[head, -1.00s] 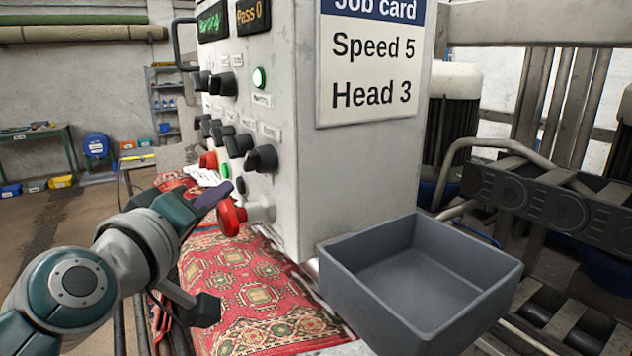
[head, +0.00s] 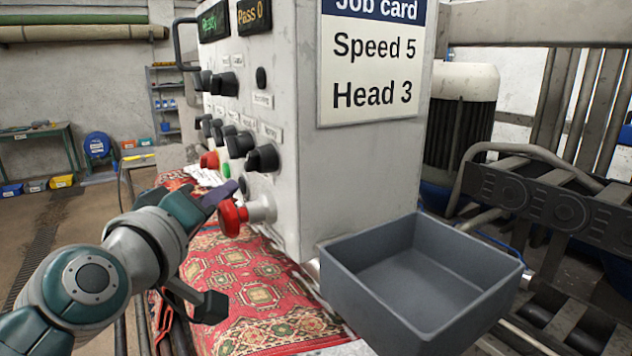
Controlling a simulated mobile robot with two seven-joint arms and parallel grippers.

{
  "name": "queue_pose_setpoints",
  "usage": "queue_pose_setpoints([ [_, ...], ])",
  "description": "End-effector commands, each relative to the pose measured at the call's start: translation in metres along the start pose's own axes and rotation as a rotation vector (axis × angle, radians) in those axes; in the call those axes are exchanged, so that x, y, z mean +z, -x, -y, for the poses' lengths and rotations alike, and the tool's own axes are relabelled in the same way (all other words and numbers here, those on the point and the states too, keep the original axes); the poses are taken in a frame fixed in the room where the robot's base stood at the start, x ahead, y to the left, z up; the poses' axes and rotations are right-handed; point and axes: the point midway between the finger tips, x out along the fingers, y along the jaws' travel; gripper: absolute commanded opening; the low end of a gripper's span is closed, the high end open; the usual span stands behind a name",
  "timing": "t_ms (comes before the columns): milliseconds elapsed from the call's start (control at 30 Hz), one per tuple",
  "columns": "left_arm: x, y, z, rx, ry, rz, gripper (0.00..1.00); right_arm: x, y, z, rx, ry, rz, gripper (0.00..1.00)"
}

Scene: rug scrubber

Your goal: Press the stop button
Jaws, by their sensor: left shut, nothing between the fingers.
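My left gripper (head: 226,192) is shut and empty, its dark purple fingertips pointing at the lower part of the grey control panel (head: 248,105). The tips are at or close to a small black button (head: 243,186); I cannot tell whether they touch it. A red mushroom button (head: 233,217) sticks out just below the tips. A smaller red button (head: 210,160) and a green button (head: 227,171) sit farther along the panel. The labels by these buttons are not readable. The left display (head: 213,22) seems to read "Ready". My right gripper is not in view.
Several black knobs (head: 262,158) stick out of the panel above the fingers. A job card (head: 375,65) reads Speed 5, Head 3. A grey tray (head: 420,285) juts out at the lower right. A patterned rug (head: 255,285) lies below the panel.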

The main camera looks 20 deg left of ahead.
Motion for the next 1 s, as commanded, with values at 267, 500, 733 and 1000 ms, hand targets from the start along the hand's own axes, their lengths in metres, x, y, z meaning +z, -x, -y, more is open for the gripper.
queue_pose_setpoints([
  [267, -0.006, 0.009, 0.007, -0.001, -0.003, 0.002, 0.0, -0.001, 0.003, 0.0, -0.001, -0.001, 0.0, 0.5],
  [500, -0.007, 0.011, 0.007, 0.0, 0.0, 0.001, 0.0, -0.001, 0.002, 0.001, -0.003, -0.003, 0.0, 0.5],
  [733, -0.011, 0.016, 0.012, -0.001, -0.001, 0.001, 0.0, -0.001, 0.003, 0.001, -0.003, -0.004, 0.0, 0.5],
  [1000, -0.024, 0.035, 0.026, -0.002, -0.004, 0.001, 0.0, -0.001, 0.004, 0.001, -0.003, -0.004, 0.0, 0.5],
])
